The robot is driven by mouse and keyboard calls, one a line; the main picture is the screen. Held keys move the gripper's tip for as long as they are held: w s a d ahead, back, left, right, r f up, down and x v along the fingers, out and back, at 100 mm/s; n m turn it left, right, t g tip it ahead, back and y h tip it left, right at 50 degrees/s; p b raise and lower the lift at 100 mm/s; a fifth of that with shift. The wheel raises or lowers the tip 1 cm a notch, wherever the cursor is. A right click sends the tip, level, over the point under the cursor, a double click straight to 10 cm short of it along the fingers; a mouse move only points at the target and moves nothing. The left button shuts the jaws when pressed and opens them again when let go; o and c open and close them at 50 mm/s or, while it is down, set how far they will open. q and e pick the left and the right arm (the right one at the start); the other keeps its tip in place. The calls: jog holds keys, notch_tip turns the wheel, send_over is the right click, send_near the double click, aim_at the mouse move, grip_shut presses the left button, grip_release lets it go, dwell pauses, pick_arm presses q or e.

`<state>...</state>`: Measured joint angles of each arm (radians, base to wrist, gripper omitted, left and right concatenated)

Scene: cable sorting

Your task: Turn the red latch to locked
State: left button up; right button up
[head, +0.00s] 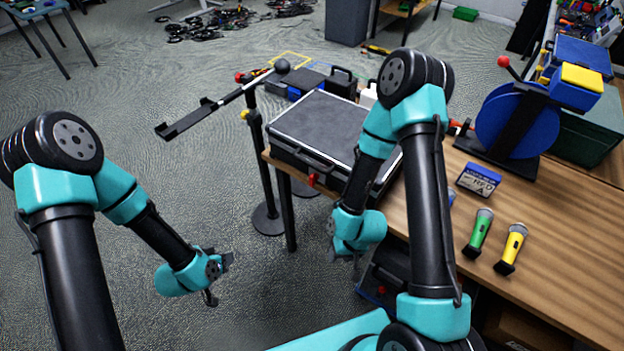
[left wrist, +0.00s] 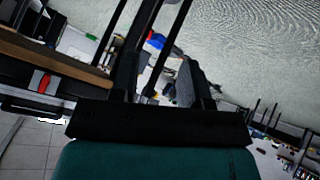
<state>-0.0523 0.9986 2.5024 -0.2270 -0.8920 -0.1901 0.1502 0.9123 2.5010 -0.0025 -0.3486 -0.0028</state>
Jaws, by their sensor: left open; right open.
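A black case with a grey lid (head: 318,122) lies closed on the left end of the wooden table. A red latch-like part (left wrist: 43,82) also shows at the left of the left wrist view. My left gripper (head: 220,278) is open and empty over the floor, left of and below the case. Its dark fingers (left wrist: 160,78) stand apart in the left wrist view. My right gripper (head: 346,250) is open, in front of the table and below the latch, touching nothing I can see.
Green (head: 479,232) and yellow (head: 513,247) microphones, a blue labelled box (head: 479,180) and a blue cable reel (head: 510,122) are on the table (head: 560,230). A stand (head: 266,180) with a tilted boom is left of the case. My right arm covers the case's right side.

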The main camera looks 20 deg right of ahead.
aim_at(310, 181)
pick_arm(q)
jog(key=d+r+m+t+h, duration=0.2)
jog(key=d+r, duration=0.4)
jog(key=d, duration=0.3)
jog(key=w+d+r+m+t+h, duration=0.1)
jog(key=d+r+m+t+h, duration=0.1)
jog(key=d+r+m+h, duration=0.3)
jog(key=d+r+h, duration=0.1)
jog(key=d, duration=0.3)
jog(key=shift+h, duration=0.4)
jog(key=shift+w+d, duration=0.1)
jog(key=shift+d, duration=0.1)
jog(key=x, duration=1.7)
jog(key=shift+w, duration=0.15)
jog(key=shift+c, duration=0.2)
grip_shut()
